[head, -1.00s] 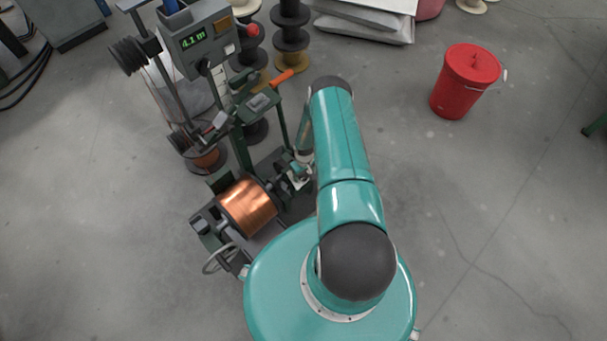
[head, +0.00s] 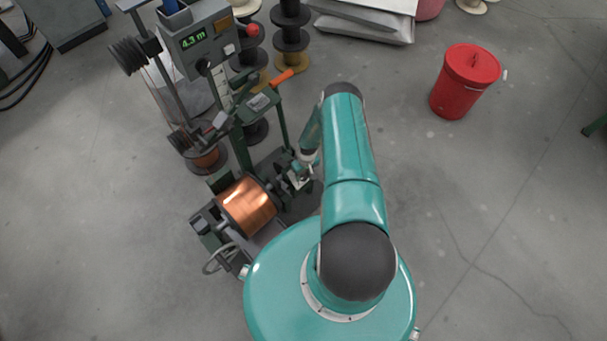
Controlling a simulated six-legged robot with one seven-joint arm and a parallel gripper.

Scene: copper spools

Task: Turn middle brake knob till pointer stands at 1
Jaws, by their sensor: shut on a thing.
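My gripper (head: 302,173) is at the right end of the copper spool's shaft, low beside the machine. It is shut on a small part there, which looks like the brake knob; my fingers and wrist mostly cover it. The pointer and the scale marks are too small and hidden to read. The copper spool (head: 248,205) lies on its side in the machine's dark frame, just left of my gripper.
A grey meter box (head: 200,40) with a green display reading 4.3 m stands behind the spool. An orange-handled lever (head: 281,78) juts out above my gripper. A red lidded bucket (head: 465,85) stands at right.

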